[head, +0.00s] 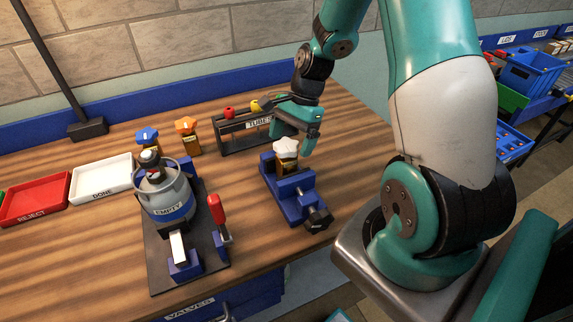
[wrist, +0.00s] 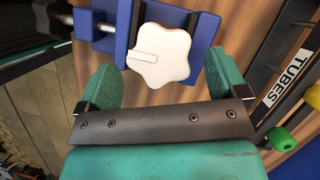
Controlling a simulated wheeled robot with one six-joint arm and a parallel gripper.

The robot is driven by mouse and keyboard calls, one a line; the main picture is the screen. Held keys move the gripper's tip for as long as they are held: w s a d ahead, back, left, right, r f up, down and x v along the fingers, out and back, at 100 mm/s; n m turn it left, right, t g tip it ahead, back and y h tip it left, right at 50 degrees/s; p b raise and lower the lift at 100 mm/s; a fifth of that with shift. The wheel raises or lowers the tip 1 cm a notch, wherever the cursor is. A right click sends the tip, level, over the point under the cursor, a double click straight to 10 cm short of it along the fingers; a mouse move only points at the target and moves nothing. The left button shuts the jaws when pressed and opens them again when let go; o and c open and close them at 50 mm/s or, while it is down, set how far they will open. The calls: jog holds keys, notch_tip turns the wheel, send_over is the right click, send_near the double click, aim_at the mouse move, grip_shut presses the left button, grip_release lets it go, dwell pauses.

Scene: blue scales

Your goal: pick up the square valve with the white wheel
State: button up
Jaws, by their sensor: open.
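The square valve with the white wheel (head: 286,149) is held upright in a blue vise (head: 293,200) with a black handle. In the wrist view its white lobed wheel (wrist: 162,55) lies ahead of my gripper (wrist: 155,82), between the two green fingers but a little beyond their tips. The brass body under the wheel is hidden in the wrist view. In the head view my gripper (head: 300,140) is at the valve's upper right, behind it. The fingers are wide apart and empty.
Valves with blue (head: 147,140) and orange (head: 187,132) wheels stand left of the TUBES rack (head: 242,132). A grey EMPTY cylinder (head: 168,195) sits on a black stand with a red-handled clamp. The white DONE tray (head: 101,179) and red REJECT tray (head: 35,200) are farther left.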

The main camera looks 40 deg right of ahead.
aim_at(287, 154)
jog(key=p+x, duration=0.1)
jog(key=x, duration=0.3)
jog(key=shift+f, duration=0.15)
jog(key=c, duration=1.2)
jog(key=shift+c, duration=0.2)
